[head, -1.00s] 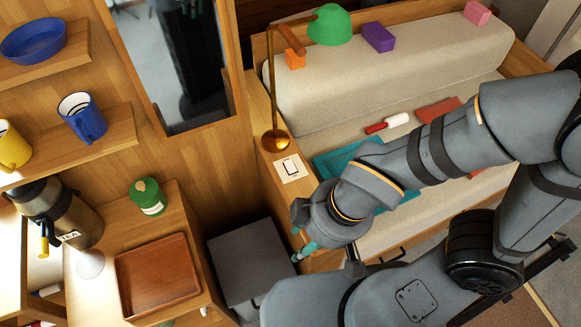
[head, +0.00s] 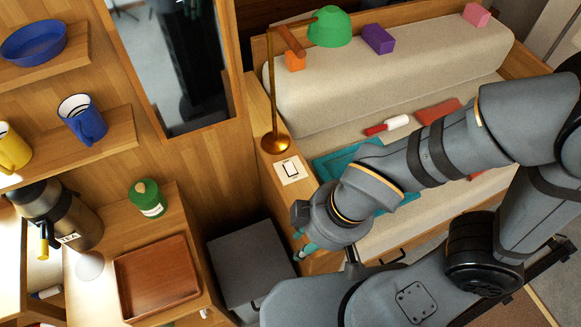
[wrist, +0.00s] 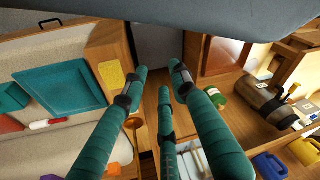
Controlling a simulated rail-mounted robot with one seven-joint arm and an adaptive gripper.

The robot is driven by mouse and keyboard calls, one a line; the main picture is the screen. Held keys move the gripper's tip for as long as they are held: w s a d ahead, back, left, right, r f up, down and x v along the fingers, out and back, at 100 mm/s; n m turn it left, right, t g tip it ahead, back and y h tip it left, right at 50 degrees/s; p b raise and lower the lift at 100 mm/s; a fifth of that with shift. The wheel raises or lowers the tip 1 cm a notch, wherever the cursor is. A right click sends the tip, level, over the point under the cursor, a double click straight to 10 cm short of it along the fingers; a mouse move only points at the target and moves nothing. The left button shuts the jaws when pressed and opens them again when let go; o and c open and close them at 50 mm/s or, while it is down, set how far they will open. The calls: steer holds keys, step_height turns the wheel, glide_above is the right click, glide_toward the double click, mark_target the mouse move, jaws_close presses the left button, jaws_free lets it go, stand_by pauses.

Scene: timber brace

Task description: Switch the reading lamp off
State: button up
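The reading lamp has a green shade (head: 330,27) on a brass stem, with a round brass base (head: 276,143) on the wooden ledge beside the bench. I cannot tell whether it is lit. A white switch plate with a pale rocker (head: 291,169) lies on the ledge just in front of the base. My gripper (head: 304,243) is lower in the head view, past the switch and apart from it. In the wrist view, my gripper (wrist: 160,75) has its teal fingers spread, with nothing between them. The brass base also shows there (wrist: 133,124); the switch seems hidden behind a finger.
A grey box (head: 250,265) stands below. A brown tray (head: 155,278) and green canister (head: 147,198) are on the left counter. The bench holds a teal tray (head: 335,165).

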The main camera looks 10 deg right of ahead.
steer(key=c, duration=0.6)
jaws_close()
stand_by(0.8)
